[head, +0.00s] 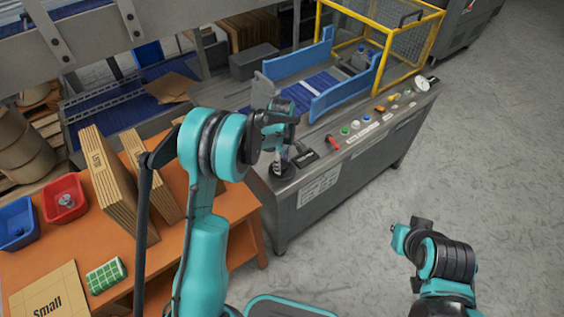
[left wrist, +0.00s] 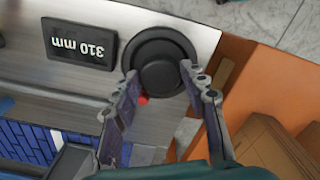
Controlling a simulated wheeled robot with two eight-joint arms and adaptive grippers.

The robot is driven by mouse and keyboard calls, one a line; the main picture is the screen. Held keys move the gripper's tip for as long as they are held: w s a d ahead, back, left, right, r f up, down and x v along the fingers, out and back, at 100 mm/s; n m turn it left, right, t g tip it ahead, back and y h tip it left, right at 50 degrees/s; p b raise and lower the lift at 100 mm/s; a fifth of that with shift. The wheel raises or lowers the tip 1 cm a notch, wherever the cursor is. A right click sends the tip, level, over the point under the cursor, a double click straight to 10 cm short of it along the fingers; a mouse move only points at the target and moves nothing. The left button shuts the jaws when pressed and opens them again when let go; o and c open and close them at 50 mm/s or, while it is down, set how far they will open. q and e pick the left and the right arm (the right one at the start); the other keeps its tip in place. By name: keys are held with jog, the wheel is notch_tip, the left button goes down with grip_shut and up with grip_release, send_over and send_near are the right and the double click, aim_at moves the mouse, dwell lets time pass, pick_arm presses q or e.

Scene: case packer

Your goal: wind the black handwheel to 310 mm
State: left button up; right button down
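The black handwheel (left wrist: 160,45) lies on the metal panel in the left wrist view, with a raised round hub (left wrist: 162,78) and a small red spot (left wrist: 143,99). Beside it the black readout (left wrist: 80,44) shows "310 mm", upside down in this view. In the head view the handwheel (head: 283,170) is at the near end of the machine, partly hidden, with the readout (head: 306,159) next to it. My left gripper (left wrist: 158,70) is open, its fingers spread on both sides of the hub; contact is unclear. My right gripper (head: 397,238) is away over the floor.
The machine's control panel (head: 395,112) carries a red lever (head: 332,142), coloured buttons and a gauge (head: 422,84). An orange table (head: 170,255) at left holds cartons, a red bin (head: 65,200) and a blue bin (head: 17,225). The floor on the right is clear.

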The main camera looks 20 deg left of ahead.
pick_arm(q)
jog(key=shift+o, duration=1)
notch_tip(320, 180, up, 12)
